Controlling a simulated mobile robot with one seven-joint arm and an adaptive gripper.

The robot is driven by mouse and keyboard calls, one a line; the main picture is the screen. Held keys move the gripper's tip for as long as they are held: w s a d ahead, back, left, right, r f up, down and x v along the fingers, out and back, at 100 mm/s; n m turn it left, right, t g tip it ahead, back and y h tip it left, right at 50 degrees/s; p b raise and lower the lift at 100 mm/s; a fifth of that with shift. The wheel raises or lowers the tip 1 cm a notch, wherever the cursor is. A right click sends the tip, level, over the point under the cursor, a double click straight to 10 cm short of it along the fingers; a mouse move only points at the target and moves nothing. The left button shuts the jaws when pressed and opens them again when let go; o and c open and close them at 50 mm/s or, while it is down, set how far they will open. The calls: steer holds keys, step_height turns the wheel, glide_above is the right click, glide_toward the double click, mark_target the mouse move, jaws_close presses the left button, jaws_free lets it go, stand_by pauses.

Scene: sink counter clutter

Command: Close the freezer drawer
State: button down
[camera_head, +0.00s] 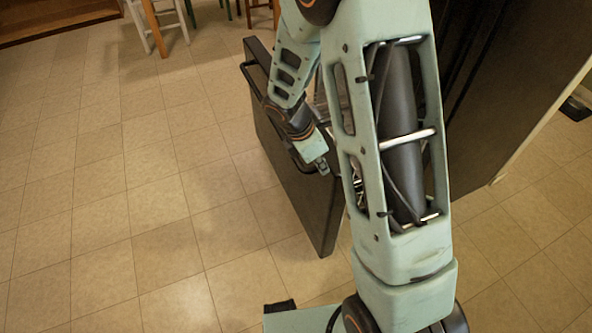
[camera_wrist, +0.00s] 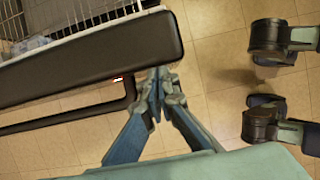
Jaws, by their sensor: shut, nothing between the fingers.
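The freezer drawer (camera_head: 312,205) is pulled out from the dark fridge, its dark front panel standing over the floor. A long bar handle (camera_head: 248,78) runs along the panel's outer face. In the wrist view the drawer's top edge (camera_wrist: 100,58) crosses the upper left, with the handle (camera_wrist: 65,122) below it and a white wire basket (camera_wrist: 85,14) behind it. My gripper (camera_head: 322,167) is shut and empty at the outer side of the panel, near one end of the handle. Its fingertips (camera_wrist: 160,78) appear close to the panel edge; I cannot tell whether they touch. My arm hides much of the drawer's inside.
The dark fridge body (camera_head: 490,45) stands at the upper right, with a pale side wall (camera_head: 535,125). Wooden chair or stool legs (camera_head: 158,25) stand at the top. The tiled floor (camera_head: 110,200) to the left is clear.

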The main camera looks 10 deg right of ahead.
steer(key=w+d+p, duration=0.3)
steer(key=d+p, duration=0.1)
steer(key=d, duration=0.8)
steer(key=w+d+p, duration=0.4)
steer(key=d, duration=0.8)
steer(key=shift+d, duration=0.3)
steer(key=shift+a, duration=0.1)
